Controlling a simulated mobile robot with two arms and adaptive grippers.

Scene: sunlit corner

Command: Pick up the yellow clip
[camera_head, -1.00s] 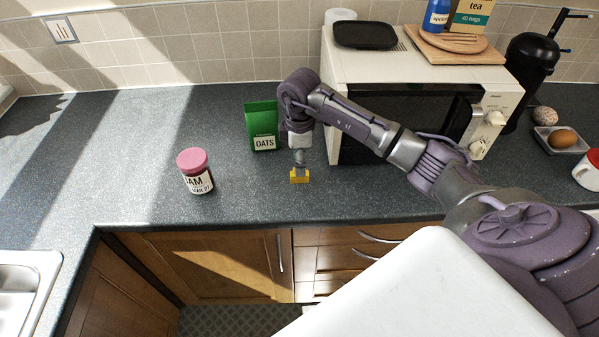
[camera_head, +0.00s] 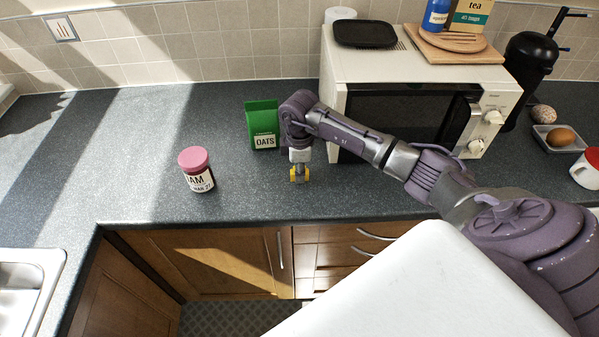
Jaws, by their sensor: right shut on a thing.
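The yellow clip (camera_head: 293,175) is on the dark counter, in front of the microwave's left side and right of the jam jar. Only small yellow parts of it show around the gripper's fingers. My right gripper (camera_head: 300,178) points down and is shut on the clip. I cannot tell whether the clip touches the counter. My left gripper is not in view.
A jam jar with a pink lid (camera_head: 196,169) stands to the left. A green oats box (camera_head: 262,125) stands just behind the gripper. The white microwave (camera_head: 336,103) is close on the right. The counter's left part is clear.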

